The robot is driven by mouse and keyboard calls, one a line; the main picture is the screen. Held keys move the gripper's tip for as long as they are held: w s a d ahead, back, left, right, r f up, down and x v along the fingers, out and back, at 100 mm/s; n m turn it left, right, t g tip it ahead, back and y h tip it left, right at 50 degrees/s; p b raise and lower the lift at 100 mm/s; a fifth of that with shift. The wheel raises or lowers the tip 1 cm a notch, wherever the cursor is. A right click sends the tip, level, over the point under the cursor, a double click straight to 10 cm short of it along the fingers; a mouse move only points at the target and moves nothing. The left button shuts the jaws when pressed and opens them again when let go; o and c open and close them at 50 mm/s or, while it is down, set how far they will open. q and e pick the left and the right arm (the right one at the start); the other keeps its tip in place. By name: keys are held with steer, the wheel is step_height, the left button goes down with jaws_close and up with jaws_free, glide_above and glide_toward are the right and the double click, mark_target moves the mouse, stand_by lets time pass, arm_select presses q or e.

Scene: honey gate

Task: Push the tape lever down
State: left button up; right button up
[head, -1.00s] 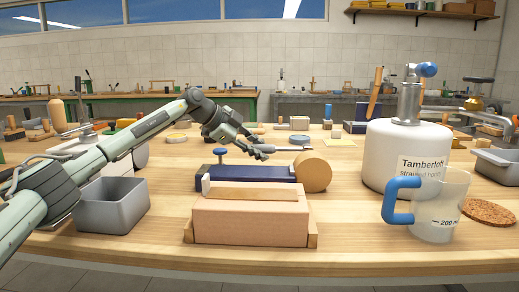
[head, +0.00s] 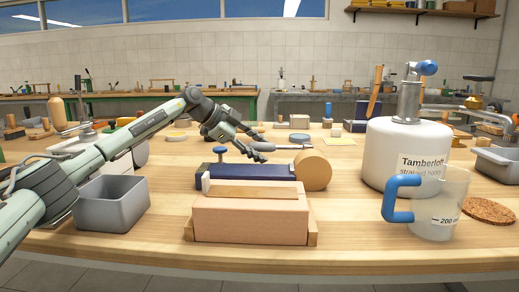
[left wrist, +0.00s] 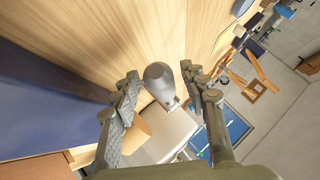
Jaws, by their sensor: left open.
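A grey rounded lever handle (head: 293,147) shows just above and behind the dispenser. My left gripper (head: 264,148) is open at the handle's left end, above the dispenser. In the left wrist view a grey handle (left wrist: 158,78) lies between the two spread fingers (left wrist: 160,84); whether they touch it I cannot tell. My right gripper is out of view.
A cardboard-coloured box (head: 250,219) stands in front of the dispenser. A grey bin (head: 112,212) is at the left. A white honey tank (head: 405,150), a measuring jug (head: 440,205) and a cork mat (head: 489,210) are at the right. The table between box and jug is clear.

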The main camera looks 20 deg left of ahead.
arm_select(q)
steer(key=v, duration=1.1)
steer(key=shift+s+a, duration=0.2)
steer(key=shift+s, duration=0.05)
steer(key=shift+r, duration=0.15)
